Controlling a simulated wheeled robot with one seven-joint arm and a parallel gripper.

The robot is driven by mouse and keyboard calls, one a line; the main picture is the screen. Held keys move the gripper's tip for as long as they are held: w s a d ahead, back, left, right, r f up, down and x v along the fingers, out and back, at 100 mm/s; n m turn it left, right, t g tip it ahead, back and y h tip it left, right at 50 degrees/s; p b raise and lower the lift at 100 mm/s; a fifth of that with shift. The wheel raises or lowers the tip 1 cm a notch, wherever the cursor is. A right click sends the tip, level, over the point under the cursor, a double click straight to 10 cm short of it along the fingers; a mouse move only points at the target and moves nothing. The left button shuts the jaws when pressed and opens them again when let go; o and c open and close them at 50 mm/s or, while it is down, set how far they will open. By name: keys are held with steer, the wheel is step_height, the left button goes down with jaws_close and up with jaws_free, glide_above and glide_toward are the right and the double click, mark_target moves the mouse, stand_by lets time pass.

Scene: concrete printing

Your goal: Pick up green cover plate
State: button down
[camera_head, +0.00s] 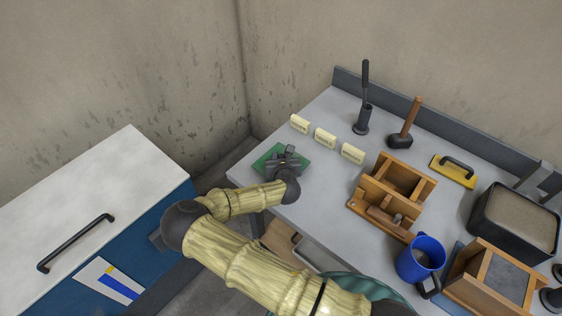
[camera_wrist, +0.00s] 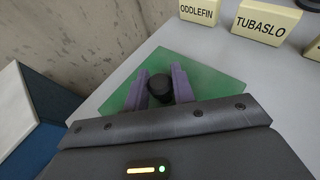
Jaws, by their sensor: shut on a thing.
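The green cover plate (camera_head: 267,157) lies at the left corner of the grey worktable in the head view. It also shows in the wrist view as a flat green sheet (camera_wrist: 206,70) with a black round knob (camera_wrist: 160,87) in its middle. My gripper (camera_head: 288,158) is above the plate, and in the wrist view its two purple-grey fingers (camera_wrist: 166,86) stand on either side of the knob, shut on it. I cannot tell whether the plate touches the table. My gripper hides part of the plate.
Cream name blocks (camera_head: 325,138) stand just behind the plate. Wooden moulds (camera_head: 404,178), a blue mug (camera_head: 420,257), a mallet (camera_head: 405,128), a yellow float (camera_head: 453,172) and a black tub (camera_head: 480,213) fill the right side. A blue cabinet (camera_head: 150,215) stands left, across a gap.

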mark_target(282, 156)
step_height(282, 156, up, 8)
steer(key=shift+r+b, duration=0.1)
steer(key=shift+b, duration=0.45)
steer(key=shift+d, duration=0.2)
